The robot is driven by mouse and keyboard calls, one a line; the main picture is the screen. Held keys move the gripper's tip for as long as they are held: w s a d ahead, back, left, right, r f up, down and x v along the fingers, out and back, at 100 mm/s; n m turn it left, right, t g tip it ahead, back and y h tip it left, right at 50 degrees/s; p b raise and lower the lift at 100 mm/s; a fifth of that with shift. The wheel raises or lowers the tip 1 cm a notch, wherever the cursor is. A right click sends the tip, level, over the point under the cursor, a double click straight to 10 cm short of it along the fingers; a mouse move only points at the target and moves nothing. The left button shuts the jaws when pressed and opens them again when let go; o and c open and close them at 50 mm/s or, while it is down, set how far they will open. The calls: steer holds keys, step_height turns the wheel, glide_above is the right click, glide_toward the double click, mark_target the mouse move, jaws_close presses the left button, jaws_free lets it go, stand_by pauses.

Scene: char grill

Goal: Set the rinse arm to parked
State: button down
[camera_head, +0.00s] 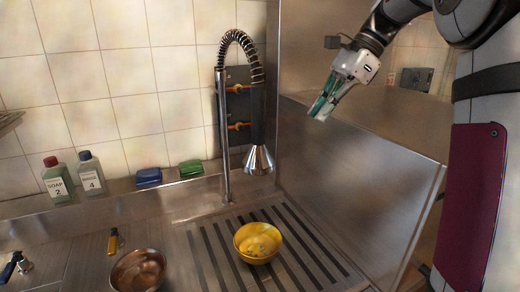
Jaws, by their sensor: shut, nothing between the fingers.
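The rinse arm (223,130) is a tall metal post on the back ledge of the sink with a coiled spring hose arching over to the right. Its metal spray head (258,160) hangs down above the slotted drainboard. Behind it a dark plate (237,93) with two orange-yellow pieces is on the wall. My gripper (320,112) is shut and empty, up and to the right of the spray head, in front of the metal side panel. It is clear of the rinse arm.
A yellow bowl (258,243) sits on the slotted drainboard (205,262). A copper-coloured bowl (138,271) is at front left. Soap bottles (58,180) and blue (148,177) and green (191,168) sponges line the back ledge. The metal side panel (350,180) bounds the right.

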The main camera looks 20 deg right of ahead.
steer(key=shift+w+d+m+y, duration=0.3)
steer(key=shift+w+d+m, duration=0.3)
steer(key=shift+d, duration=0.25)
steer(key=a+r+p+x, duration=0.1)
steer(key=p+x, duration=0.1)
steer(key=x, duration=1.1)
steer(key=shift+w+a, duration=0.2)
steer(key=shift+a, duration=0.25)
steer(key=shift+a, duration=0.1)
